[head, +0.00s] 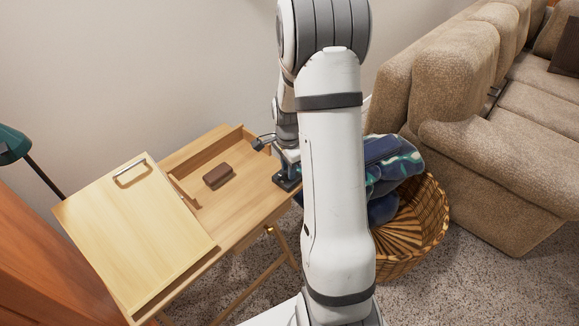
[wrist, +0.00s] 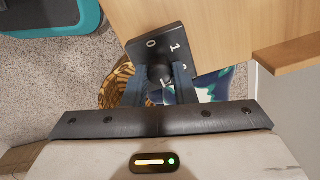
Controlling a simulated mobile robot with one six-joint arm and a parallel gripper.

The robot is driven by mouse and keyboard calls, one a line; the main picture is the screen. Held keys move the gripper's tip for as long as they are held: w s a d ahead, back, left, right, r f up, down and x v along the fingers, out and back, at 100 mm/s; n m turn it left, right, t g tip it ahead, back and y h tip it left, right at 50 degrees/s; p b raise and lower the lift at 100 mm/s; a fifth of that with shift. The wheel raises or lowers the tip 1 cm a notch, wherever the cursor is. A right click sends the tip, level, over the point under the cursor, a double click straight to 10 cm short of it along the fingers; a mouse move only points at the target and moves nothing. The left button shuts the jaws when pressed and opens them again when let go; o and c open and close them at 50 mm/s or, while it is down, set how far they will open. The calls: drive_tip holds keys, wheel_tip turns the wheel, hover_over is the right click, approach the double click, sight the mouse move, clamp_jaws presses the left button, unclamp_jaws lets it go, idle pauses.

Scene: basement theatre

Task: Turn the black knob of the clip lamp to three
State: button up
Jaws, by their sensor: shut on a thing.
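A black dial plate (wrist: 152,49) with white marks sits at the edge of the wooden desk in the wrist view. I read 0 and 1 on it; another mark at its right is partly hidden. The black knob (wrist: 157,73) stands on the plate, between the two fingers of my gripper (wrist: 164,80), which is shut on it. The knob's pointer cannot be made out. In the head view the dark plate (head: 285,182) shows at the desk's right edge, with my gripper just above it, mostly hidden by my arm.
The wooden desk (head: 238,210) has a tilted lid (head: 135,230) and a brown block (head: 217,175). A dark green lampshade (head: 12,145) is at the left. A wicker basket (head: 432,215) with blue cloth (head: 396,160) stands right of the desk, before a tan sofa (head: 490,150).

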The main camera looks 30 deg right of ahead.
drive_tip(key=o, duration=0.7)
drive_tip(key=shift+w+r, duration=0.15)
drive_tip(key=shift+w, duration=0.05)
drive_tip(key=o, duration=0.3)
drive_tip(key=shift+s, duration=0.15)
wheel_tip(320, 180, up, 7)
drive_tip(key=shift+r+p, duration=0.2)
drive_tip(key=shift+p, duration=0.3)
drive_tip(key=shift+r, duration=0.1)
drive_tip(key=shift+a+r, duration=0.1)
drive_tip(key=shift+r, duration=0.1)
drive_tip(key=s+a+r+n+t+p, duration=0.1)
drive_tip(key=s+a+r+n+p, duration=0.3)
drive_tip(key=r, duration=0.7)
drive_tip(key=s+a+r+n+t+p, duration=0.1)
drive_tip(key=s+a+r+n+p, duration=0.4)
drive_tip(key=s+a+r+n, duration=0.4)
drive_tip(key=s+r+n, duration=0.2)
drive_tip(key=s+n, duration=0.2)
drive_tip(key=s, duration=0.2)
drive_tip(key=shift+s+a+t+p, duration=0.2)
drive_tip(key=shift+a+t+p, duration=0.1)
